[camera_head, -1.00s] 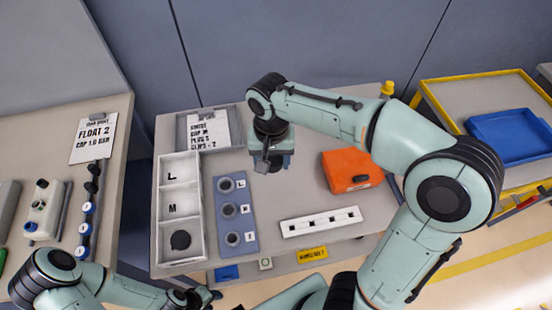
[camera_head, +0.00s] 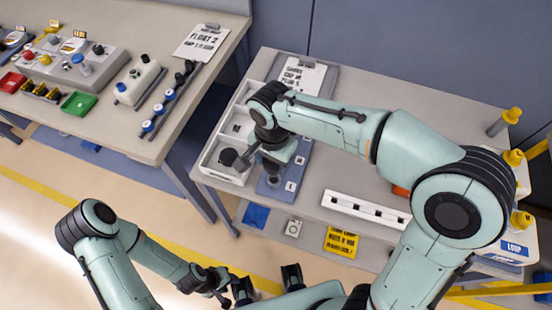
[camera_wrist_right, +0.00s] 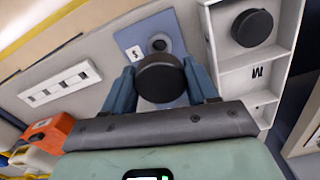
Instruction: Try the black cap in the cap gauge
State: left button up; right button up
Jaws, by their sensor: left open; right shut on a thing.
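My right gripper (camera_head: 270,163) is shut on a black cap, a round disc that shows between its fingers in the right wrist view (camera_wrist_right: 160,77). The cap gauge (camera_head: 262,188) is a blue plate with ring-like seats and white letter labels. In the right wrist view the gauge (camera_wrist_right: 177,27) lies below the held cap, with one dark seat (camera_wrist_right: 158,43) visible just beyond it near the S label. The cap hides part of the plate; contact with it cannot be told. My left gripper (camera_head: 240,290) is open and empty, low in the head view, away from the table.
A white sectioned tray (camera_head: 207,160) beside the gauge holds another black disc (camera_head: 228,157). A clipboard (camera_head: 303,75) lies behind. A white strip with black squares (camera_head: 366,209) lies to the right. The left bench (camera_head: 165,140) holds several small parts.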

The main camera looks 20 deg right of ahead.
aim_at(273, 171)
jog(key=shift+f, duration=0.1)
jog(key=shift+s+f+b, duration=0.1)
jog(key=shift+f+b, duration=1.35)
jog(key=shift+f, duration=0.6)
pick_arm(q)
jog(key=shift+s+f+b, duration=0.15)
jog(key=shift+s+f, duration=0.1)
jog(key=shift+f, duration=0.4)
jog(key=shift+s+f+b, duration=0.1)
jog(key=shift+s+f, duration=0.15)
jog(key=shift+f, duration=0.4)
jog(key=shift+s+f+b, duration=0.15)
jog(key=shift+s+f, duration=0.1)
jog(key=shift+f, duration=0.4)
pick_arm(e)
jog(key=shift+f, duration=0.6)
pick_arm(q)
jog(key=shift+f, duration=0.25)
pick_arm(e)
jog(key=shift+f, duration=0.55)
jog(key=o, duration=1.1)
